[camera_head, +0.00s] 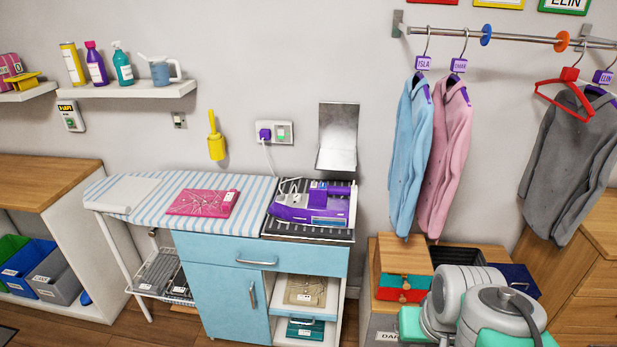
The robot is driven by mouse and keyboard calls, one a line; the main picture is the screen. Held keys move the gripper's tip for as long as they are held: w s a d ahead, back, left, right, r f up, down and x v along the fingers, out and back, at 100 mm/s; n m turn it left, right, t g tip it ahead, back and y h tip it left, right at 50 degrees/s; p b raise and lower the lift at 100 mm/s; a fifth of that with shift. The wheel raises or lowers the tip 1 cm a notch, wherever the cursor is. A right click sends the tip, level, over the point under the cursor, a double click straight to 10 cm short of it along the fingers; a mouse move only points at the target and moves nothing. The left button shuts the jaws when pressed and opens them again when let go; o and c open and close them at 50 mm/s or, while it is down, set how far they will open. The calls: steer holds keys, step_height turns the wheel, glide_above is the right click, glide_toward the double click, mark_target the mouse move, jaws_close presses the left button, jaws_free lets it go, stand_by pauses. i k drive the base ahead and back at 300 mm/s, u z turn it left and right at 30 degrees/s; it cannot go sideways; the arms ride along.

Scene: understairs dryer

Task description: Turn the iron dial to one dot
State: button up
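The purple and white iron (312,204) rests on a dark ribbed pad (274,226) at the right end of the striped ironing board. Its dial is too small to make out, so its setting cannot be told. A white cord runs from the iron's area up to a purple plug (265,134) in the wall socket. My arm's grey and green links show at the lower right, right of and nearer than the iron. My gripper's fingers cannot be made out.
The striped board (150,206) carries a folded pink cloth (203,202). A blue cabinet (221,284) stands below. A metal plate (338,135) is on the wall behind the iron. Shirts (444,155) hang from a rail at right. A wooden chest (580,270) stands at far right.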

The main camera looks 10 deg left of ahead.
mark_target(297, 198)
steer(key=u, duration=0.3)
steer(key=i, duration=0.95)
steer(key=u, duration=1.05)
steer(key=i, duration=0.6)
steer(key=u, duration=0.4)
